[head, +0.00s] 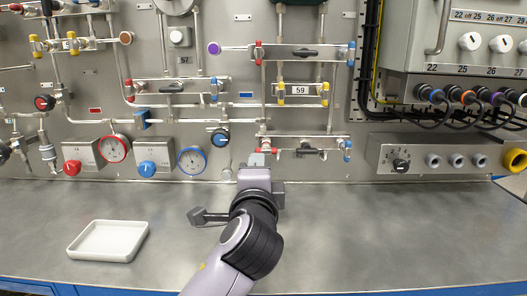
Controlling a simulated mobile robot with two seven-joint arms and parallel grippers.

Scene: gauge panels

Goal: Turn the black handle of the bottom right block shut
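The bottom right block (331,143) is a silver bar low on the wall panel, with red fittings at its left end and blue ones at its right. Its black handle (308,149) is at its middle and lies roughly level, along the bar. An arm rises from the bottom edge, slightly left of centre, and I take it as my left one. Its gripper (262,158) is at the block's left end, left of the handle and apart from it in the picture. Its fingers are small and partly hidden by the wrist, so their opening is unclear. My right gripper is out of view.
Similar blocks with black handles sit above (305,52) and to the left (172,87). A white tray (108,241) stands on the bench at left. A grey socket box (420,153) juts out at right. The bench's right half (400,230) is clear.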

